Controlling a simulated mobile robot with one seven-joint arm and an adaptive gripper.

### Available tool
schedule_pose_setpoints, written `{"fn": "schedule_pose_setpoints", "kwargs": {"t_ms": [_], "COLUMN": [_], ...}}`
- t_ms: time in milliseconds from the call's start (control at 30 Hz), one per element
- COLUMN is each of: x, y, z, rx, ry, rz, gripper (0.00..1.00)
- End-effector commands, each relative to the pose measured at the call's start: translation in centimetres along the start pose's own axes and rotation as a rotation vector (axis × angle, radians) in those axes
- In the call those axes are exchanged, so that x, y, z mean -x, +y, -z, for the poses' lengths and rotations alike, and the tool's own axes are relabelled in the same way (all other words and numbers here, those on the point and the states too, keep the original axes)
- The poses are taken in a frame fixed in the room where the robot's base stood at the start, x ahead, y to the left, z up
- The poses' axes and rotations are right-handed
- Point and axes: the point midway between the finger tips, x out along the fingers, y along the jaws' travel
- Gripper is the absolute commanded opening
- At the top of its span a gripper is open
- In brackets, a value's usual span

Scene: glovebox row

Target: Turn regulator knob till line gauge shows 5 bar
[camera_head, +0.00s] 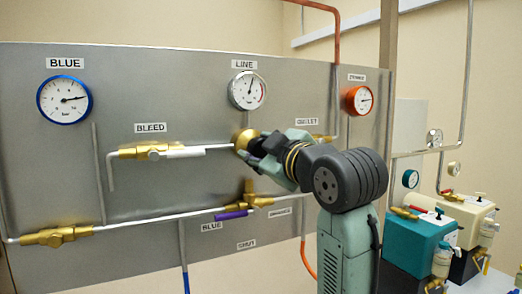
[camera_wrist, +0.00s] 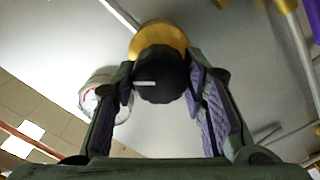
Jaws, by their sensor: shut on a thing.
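The regulator is a brass body (camera_head: 243,137) on the grey panel below the LINE gauge, mostly hidden by my gripper (camera_head: 254,145) in the head view. In the wrist view its black knob (camera_wrist: 160,76) has a white mark line and sits in front of the brass body (camera_wrist: 158,38). My gripper (camera_wrist: 160,88) is shut on the knob, one purple-padded finger on each side. The line gauge (camera_head: 247,90) has a white face; its needle points up and slightly right, its numbers too small to read. It shows partly behind the left finger in the wrist view (camera_wrist: 90,92).
The blue gauge (camera_head: 64,99) and orange gauge (camera_head: 358,100) flank the line gauge. The bleed valve (camera_head: 152,151) has a white lever. A lower brass valve (camera_head: 56,236) and a purple lever (camera_head: 231,215) sit below. Teal (camera_head: 411,243) and cream (camera_head: 465,218) units stand at right.

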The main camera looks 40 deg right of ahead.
Motion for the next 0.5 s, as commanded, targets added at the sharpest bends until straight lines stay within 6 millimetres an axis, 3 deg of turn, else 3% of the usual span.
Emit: {"fn": "schedule_pose_setpoints", "kwargs": {"t_ms": [267, 300, 500], "x": [0.0, 0.01, 0.0], "y": [0.0, 0.0, 0.0], "z": [0.01, 0.01, 0.01], "rx": [0.0, 0.0, -0.001], "ry": [0.0, 0.0, 0.0], "rz": [0.0, 0.0, 0.0], "gripper": [0.11, 0.41, 0.54]}}
